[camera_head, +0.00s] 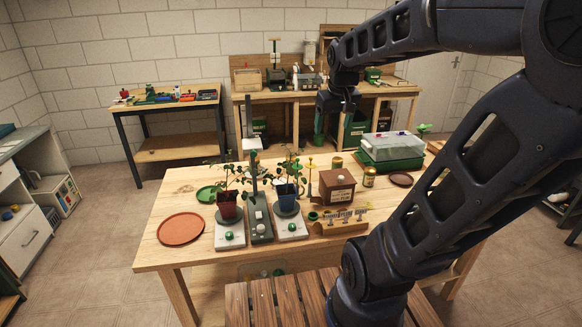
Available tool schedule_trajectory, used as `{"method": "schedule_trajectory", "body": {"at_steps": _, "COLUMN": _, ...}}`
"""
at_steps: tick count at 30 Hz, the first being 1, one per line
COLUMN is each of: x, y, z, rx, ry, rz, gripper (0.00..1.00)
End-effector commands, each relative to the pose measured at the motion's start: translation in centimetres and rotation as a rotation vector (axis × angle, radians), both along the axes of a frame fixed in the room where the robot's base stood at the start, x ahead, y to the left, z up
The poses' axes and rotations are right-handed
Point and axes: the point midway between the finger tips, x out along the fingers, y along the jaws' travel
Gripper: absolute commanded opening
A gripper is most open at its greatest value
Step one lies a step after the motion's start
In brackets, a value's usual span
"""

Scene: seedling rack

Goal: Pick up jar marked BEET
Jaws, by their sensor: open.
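Two small jars stand on the near wooden table. One jar (369,177) has a yellowish label and stands right of the brown wooden box, near the green propagator. The other jar (337,162) is greenish with a gold top and stands just behind the box. Their lettering is too small to read, so I cannot tell which is marked BEET. My gripper (331,138) hangs from my arm, pointing down, in front of the rear bench. It is open and appears empty, above and behind the jars, apart from both.
The wooden box (337,186), green propagator (391,150) and a brown saucer (401,179) surround the jars. Two potted plants (227,204) (287,193) stand on white scales. A wooden tag holder (338,223) is in front. A terracotta saucer (181,229) is at left. My arm covers the table's right side.

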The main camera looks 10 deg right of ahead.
Motion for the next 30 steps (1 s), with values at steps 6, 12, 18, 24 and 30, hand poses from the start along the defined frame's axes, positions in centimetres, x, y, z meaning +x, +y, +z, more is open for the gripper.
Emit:
{"method": "schedule_trajectory", "body": {"at_steps": 6, "x": 6.0, "y": 0.2, "z": 0.0, "rx": -0.024, "ry": 0.042, "rz": 0.072, "gripper": 0.75}}
{"method": "schedule_trajectory", "body": {"at_steps": 12, "x": 11.4, "y": 0.4, "z": -0.8, "rx": -0.044, "ry": 0.078, "rz": 0.138, "gripper": 0.75}}
{"method": "schedule_trajectory", "body": {"at_steps": 18, "x": 16.9, "y": 0.7, "z": -2.4, "rx": -0.06, "ry": 0.114, "rz": 0.205, "gripper": 0.75}}
{"method": "schedule_trajectory", "body": {"at_steps": 24, "x": 22.2, "y": 0.9, "z": -4.8, "rx": -0.075, "ry": 0.149, "rz": 0.272, "gripper": 0.75}}
{"method": "schedule_trajectory", "body": {"at_steps": 30, "x": 27.4, "y": 1.2, "z": -8.0, "rx": -0.085, "ry": 0.184, "rz": 0.34, "gripper": 0.75}}
